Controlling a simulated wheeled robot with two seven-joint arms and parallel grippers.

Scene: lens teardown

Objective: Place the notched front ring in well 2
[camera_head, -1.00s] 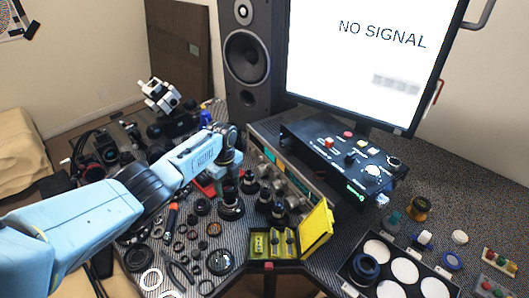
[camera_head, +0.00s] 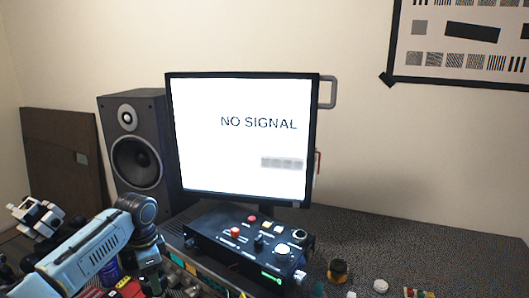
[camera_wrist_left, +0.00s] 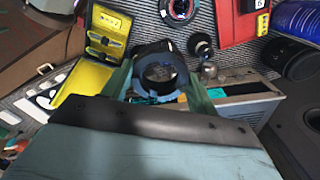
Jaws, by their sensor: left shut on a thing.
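My left gripper (camera_head: 152,278) is at the lower left of the head view, beside the black control box, with its fingertips cut off by the frame edge. In the left wrist view my left gripper (camera_wrist_left: 160,75) is shut on a dark ring (camera_wrist_left: 140,70) with an open middle, held between the greenish fingers. It appears to be the notched front ring, but I cannot make out the notch. The wells are outside the head view. My right gripper is not in view.
The black control box (camera_head: 245,250) stands in front of the monitor (camera_head: 242,140). A speaker (camera_head: 135,150) is behind my left arm. An open yellow case (camera_wrist_left: 105,35) lies left of the gripper in the wrist view. The desk (camera_head: 420,245) is mostly clear at the back right.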

